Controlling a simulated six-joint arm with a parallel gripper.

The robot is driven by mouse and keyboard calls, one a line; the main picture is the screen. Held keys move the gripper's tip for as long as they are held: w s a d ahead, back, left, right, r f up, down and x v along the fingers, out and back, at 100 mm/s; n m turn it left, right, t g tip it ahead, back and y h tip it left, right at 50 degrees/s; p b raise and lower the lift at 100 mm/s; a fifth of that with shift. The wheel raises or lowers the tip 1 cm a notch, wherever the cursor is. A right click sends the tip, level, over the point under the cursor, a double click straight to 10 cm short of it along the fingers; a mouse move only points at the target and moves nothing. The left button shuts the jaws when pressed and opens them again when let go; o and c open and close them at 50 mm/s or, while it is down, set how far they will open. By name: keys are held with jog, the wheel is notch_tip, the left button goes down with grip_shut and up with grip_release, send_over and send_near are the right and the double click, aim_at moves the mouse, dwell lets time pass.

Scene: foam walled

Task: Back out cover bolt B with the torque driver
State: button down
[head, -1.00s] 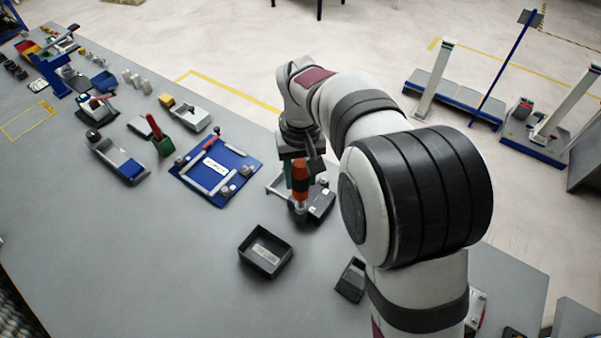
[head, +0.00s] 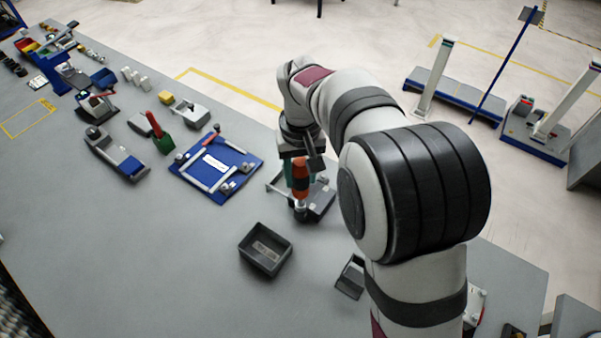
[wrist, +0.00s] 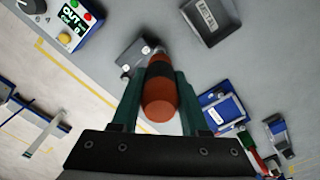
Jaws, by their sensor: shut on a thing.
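My gripper (head: 299,168) has green fingers and is shut on the torque driver (head: 300,186), which is orange-red with a dark band. In the wrist view the driver (wrist: 160,108) sits between the fingers, its back end toward the camera. In the head view it stands about upright, its lower end over or beside a dark grey block (head: 320,204). In the wrist view a grey block (wrist: 133,56) with small bright round parts, perhaps bolts, lies beyond the driver. The driver's tip is hidden there. I cannot tell which bolt is B, or whether the tip touches one.
An open dark tray (head: 265,250) stands in front of the driver; in the wrist view its label (wrist: 206,14) reads METAL. A blue fixture board (head: 215,166) lies to the left. Another dark bin (head: 350,277) is partly behind my arm. The front left of the table is clear.

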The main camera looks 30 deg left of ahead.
aim_at(301, 162)
jog(key=shift+r, duration=0.25)
jog(key=shift+r, duration=2.5)
jog(key=shift+d, duration=0.1)
